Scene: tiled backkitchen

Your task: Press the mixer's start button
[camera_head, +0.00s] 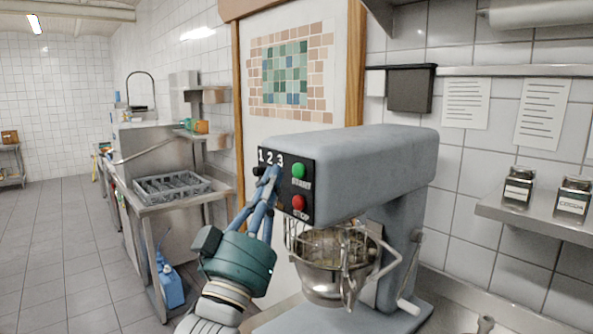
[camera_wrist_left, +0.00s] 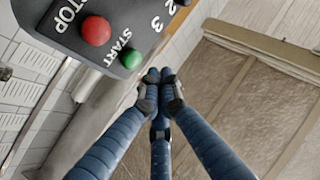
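The grey mixer (camera_head: 355,165) stands at the middle right with a steel bowl (camera_head: 330,278) under its head. Its black control panel carries the green start button (camera_head: 299,171), the red stop button (camera_head: 299,203) and the numbers 1 2 3. The start button (camera_wrist_left: 131,58) and stop button (camera_wrist_left: 96,31) also show in the left wrist view. My left gripper (camera_head: 272,175) is at the panel, left of the start button. My right gripper is not in view.
A steel counter with a grey rack (camera_head: 172,187) stands at the left, with a blue jug (camera_head: 170,285) below. A shelf with two jars (camera_head: 518,188) is on the right wall. The tiled floor (camera_head: 60,250) at the left is clear.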

